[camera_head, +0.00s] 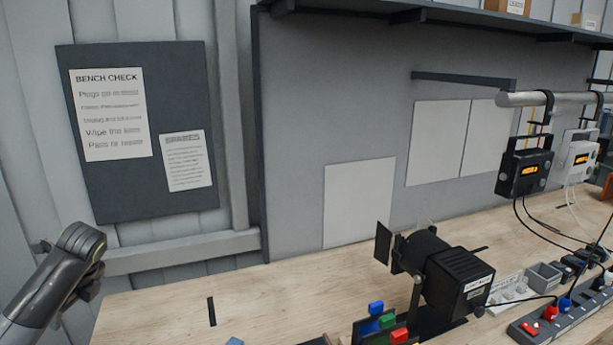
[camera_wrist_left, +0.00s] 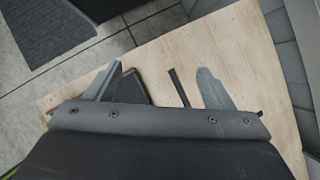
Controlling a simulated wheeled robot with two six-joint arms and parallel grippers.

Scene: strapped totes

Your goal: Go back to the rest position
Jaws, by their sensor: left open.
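My left gripper (camera_wrist_left: 160,82) is open and empty in the left wrist view. Its two grey fingers stand wide apart over the light wooden bench (camera_wrist_left: 235,55), and I cannot tell its height above the wood. In the head view my left arm comes in at the lower left, near the left end of the bench (camera_head: 150,305); its fingers are hard to make out there. My right gripper is not in view.
A black lamp (camera_head: 455,285) stands at the bench's front middle, with coloured blocks (camera_head: 376,308) beside it. A power strip (camera_head: 565,315) with plugs lies at the right. The bench's left part is mostly clear.

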